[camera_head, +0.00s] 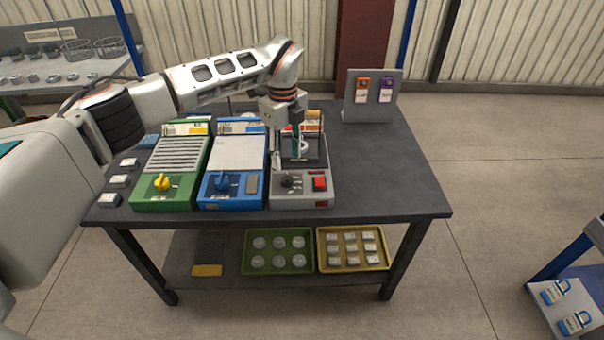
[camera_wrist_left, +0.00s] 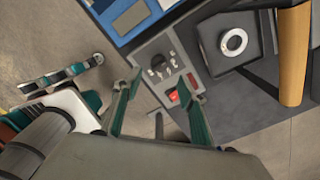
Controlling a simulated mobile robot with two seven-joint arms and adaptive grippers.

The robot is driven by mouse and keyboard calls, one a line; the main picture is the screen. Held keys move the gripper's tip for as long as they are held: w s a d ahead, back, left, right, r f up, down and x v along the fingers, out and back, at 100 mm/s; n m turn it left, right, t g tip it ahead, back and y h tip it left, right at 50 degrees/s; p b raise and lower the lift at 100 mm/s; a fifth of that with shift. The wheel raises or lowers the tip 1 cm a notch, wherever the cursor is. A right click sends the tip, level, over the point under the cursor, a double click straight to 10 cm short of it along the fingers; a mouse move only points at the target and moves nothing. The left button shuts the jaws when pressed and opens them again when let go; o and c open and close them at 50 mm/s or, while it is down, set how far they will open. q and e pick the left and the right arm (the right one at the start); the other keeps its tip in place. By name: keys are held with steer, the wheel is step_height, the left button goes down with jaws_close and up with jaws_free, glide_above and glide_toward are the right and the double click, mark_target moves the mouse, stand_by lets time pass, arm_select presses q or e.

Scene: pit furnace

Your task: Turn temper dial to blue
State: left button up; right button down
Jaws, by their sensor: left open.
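A grey unit (camera_head: 283,202) stands at the right of a row of three on the dark table. Its front panel carries a black dial (camera_head: 288,181) and a red button (camera_head: 320,184). The dial (camera_wrist_left: 158,68) and button (camera_wrist_left: 173,96) also show in the left wrist view. No label naming the temper dial is legible. My left gripper (camera_head: 287,148) points down over the grey unit, behind its dial. In the left wrist view its fingers (camera_wrist_left: 160,83) are apart and empty, with the panel beyond them. I see no contact.
A stand with orange and purple tags (camera_head: 372,113) is at the back right. The table's right part is clear. Trays lie on the shelf below.

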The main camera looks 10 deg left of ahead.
mark_target(286, 175)
arm_select(q)
step_height(286, 175, down, 8)
steer(key=shift+a+r+b, duration=0.15)
steer(key=shift+r+b, duration=0.05)
steer(key=shift+b, duration=0.3)
steer(key=c, duration=1.1)
